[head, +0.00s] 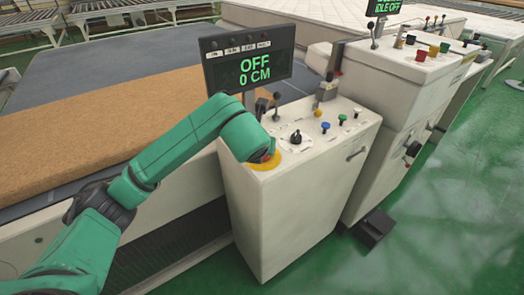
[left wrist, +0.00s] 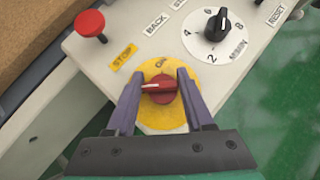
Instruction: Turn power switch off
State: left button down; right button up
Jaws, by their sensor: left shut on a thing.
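The power switch is a red rotary knob (left wrist: 165,90) with a white line, on a round yellow plate (left wrist: 158,66) in the left wrist view. The white line lies nearly level across the picture. My left gripper (left wrist: 161,76) is shut on the knob, with one purple finger on each side of it. In the head view my left arm reaches the near-left corner of the white control console (head: 290,205), and the gripper hides most of the knob. The yellow plate (head: 264,165) shows around it. The display (head: 249,69) reads OFF and 0 CM. My right gripper is not in view.
A red push button (left wrist: 91,23) and a black numbered dial (left wrist: 217,25) stand near the switch. Levers and coloured buttons (head: 342,118) sit further along the console. A brown mattress slab (head: 110,125) lies at the left. Green floor (head: 430,220) is open at the right.

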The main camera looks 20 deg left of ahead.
pick_arm(q)
jog(key=shift+r, duration=0.1)
dwell(0.3)
jog(key=shift+c, duration=1.4)
grip_release()
jog(key=b+v, duration=0.1)
jog(key=v, duration=1.3)
jog(key=shift+s+r, duration=0.15)
jog(key=shift+s, duration=0.05)
